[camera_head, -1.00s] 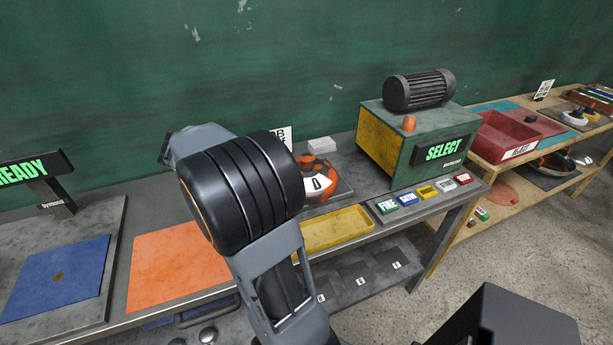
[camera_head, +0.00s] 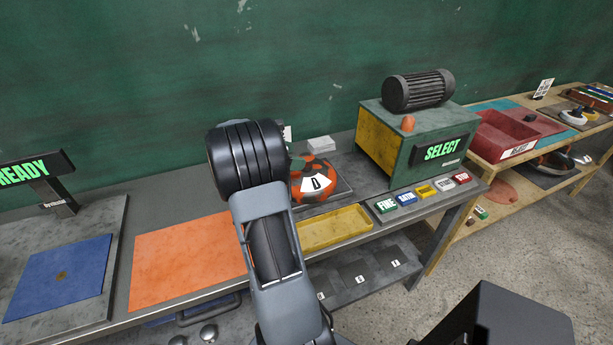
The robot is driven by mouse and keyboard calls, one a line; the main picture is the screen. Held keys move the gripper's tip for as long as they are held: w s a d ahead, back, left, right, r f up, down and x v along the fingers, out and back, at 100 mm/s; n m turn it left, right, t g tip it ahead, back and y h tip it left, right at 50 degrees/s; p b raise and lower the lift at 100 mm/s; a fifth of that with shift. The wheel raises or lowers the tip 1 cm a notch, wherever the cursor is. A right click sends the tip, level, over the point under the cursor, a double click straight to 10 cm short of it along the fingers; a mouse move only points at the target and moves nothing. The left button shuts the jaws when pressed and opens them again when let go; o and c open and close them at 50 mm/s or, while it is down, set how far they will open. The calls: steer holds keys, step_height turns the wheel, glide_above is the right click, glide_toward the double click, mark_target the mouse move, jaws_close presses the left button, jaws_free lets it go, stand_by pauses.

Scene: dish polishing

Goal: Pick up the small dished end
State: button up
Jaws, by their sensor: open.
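I cannot pick out the small dished end for sure. Two small shiny rounded metal pieces (camera_head: 208,333) show at the bottom edge, below the bench top. A round orange-and-black piece marked D (camera_head: 318,181) sits on a dark plate on the bench, its left side partly behind my arm. My arm rises from the bottom centre, and its large black joint covers part of the bench's back. My gripper is not visible.
An orange mat (camera_head: 185,262), a blue mat (camera_head: 58,276) and a yellow tray (camera_head: 335,229) lie on the bench. A green-and-yellow SELECT box (camera_head: 400,160) with a motor stands right, coloured buttons in front. A red bin (camera_head: 513,132) is on the wooden table.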

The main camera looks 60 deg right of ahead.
mark_target(306, 156)
steer(key=shift+p+x, duration=0.55)
steer(key=shift+x, duration=2.1)
steer(key=shift+a+f, duration=0.1)
jaws_close()
steer(key=shift+w, duration=0.1)
